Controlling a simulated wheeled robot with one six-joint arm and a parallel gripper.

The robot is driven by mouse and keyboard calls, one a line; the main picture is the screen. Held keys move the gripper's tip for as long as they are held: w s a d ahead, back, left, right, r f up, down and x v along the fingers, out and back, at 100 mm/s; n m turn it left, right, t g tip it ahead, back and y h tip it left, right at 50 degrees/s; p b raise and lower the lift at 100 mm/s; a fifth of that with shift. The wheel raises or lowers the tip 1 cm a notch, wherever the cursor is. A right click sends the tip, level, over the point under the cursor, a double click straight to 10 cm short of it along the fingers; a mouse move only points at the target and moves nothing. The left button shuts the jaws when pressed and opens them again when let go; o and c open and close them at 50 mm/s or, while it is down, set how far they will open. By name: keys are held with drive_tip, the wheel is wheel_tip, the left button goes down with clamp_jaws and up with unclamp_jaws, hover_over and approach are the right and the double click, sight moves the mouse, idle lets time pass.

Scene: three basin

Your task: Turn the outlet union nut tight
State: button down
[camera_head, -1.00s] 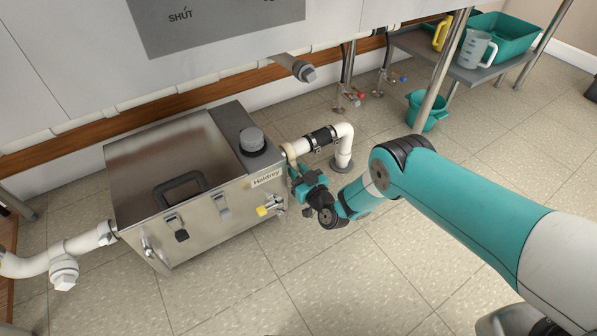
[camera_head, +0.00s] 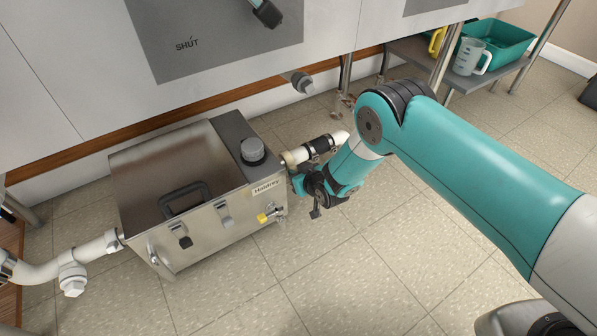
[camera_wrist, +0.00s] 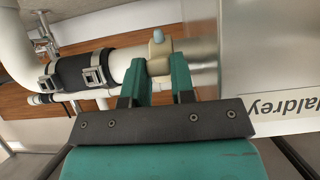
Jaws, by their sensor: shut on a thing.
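The outlet union nut is a beige ring with a lug. In the wrist view the nut (camera_wrist: 159,56) sits on the white outlet pipe against the steel tank (camera_wrist: 262,60). My gripper (camera_wrist: 158,80) has its two teal fingers on either side of the nut and is shut on it. In the head view the nut (camera_head: 288,161) shows at the tank's right end, partly hidden by my gripper (camera_head: 297,181). The Haldrey tank (camera_head: 215,215) stands on the floor. A black clamped coupling (camera_head: 320,147) joins the pipe farther right; it also shows in the wrist view (camera_wrist: 80,72).
The inlet pipe (camera_head: 95,247) runs left. A metal shelf (camera_head: 470,72) holding a jug (camera_head: 470,57) stands at the back right. Tiled floor (camera_head: 400,265) in front is clear.

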drive_tip(key=shift+d+r, duration=0.1)
drive_tip(key=shift+d, duration=0.05)
idle(0.3)
drive_tip(key=c, duration=1)
unclamp_jaws()
drive_tip(key=shift+o, duration=0.2)
drive_tip(key=p+v, duration=0.9)
drive_tip(key=v, duration=0.8)
drive_tip(key=shift+r, duration=0.35)
